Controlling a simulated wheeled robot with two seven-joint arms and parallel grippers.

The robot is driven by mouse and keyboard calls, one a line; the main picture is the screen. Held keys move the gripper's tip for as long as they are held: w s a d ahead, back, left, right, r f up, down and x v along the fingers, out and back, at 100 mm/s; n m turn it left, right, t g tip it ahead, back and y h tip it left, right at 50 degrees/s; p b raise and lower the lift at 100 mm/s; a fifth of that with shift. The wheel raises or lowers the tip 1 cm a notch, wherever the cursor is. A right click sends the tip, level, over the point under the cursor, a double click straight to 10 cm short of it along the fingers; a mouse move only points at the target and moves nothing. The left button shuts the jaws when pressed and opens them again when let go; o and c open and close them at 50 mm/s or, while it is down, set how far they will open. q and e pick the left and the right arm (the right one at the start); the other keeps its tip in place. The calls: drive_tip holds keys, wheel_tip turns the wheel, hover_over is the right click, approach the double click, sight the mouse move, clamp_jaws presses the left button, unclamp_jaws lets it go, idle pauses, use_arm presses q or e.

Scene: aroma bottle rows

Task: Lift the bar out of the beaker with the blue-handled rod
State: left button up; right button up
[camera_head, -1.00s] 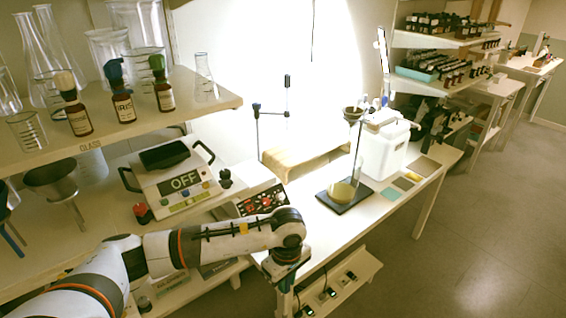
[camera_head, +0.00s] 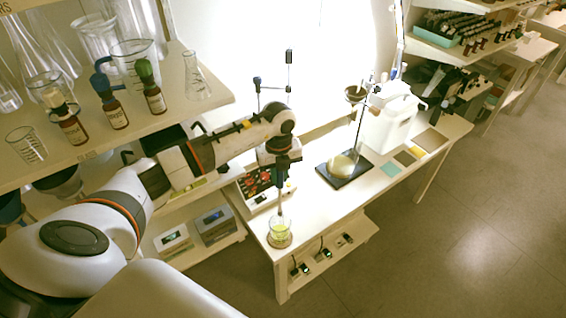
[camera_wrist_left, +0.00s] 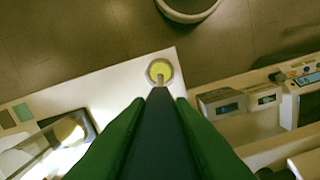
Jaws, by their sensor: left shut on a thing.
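My left gripper (camera_head: 283,163) is shut on the dark blue handle of a rod (camera_head: 281,198) and points down over the near end of the white bench. The handle (camera_wrist_left: 157,132) fills the space between the green fingers in the left wrist view. The thin shaft hangs down to a small glass beaker (camera_head: 280,238) of yellow-green liquid. The beaker also shows in the left wrist view (camera_wrist_left: 160,71), with the shaft's end over or in it; its depth is unclear. I cannot make out the bar. My right gripper is out of view.
A flask (camera_head: 343,164) stands on a dark plate farther along the bench, near a white container (camera_head: 392,120). A red-and-black panel (camera_head: 258,180) lies left of the rod. The beaker is close to the bench's edge. A glassware shelf (camera_head: 200,112) is at upper left.

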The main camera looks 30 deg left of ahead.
sight(279, 189)
use_arm(q)
drive_tip(key=shift+a+f, duration=0.1)
drive_tip(key=shift+f, duration=0.05)
drive_tip(key=shift+s+f+b, duration=0.15)
drive_tip(key=shift+f+b, duration=0.25)
drive_tip(key=shift+b, duration=0.1)
drive_tip(key=shift+f+b, duration=1.9)
drive_tip(key=shift+f, duration=0.75)
drive_tip(key=shift+f+b, duration=2.2)
drive_tip(key=shift+f, duration=0.85)
drive_tip(key=shift+r, duration=0.15)
drive_tip(key=shift+r+p, duration=4.05)
drive_tip(key=shift+r, duration=1.35)
drive_tip(key=shift+r+p, duration=0.7)
drive_tip(key=shift+r, duration=0.7)
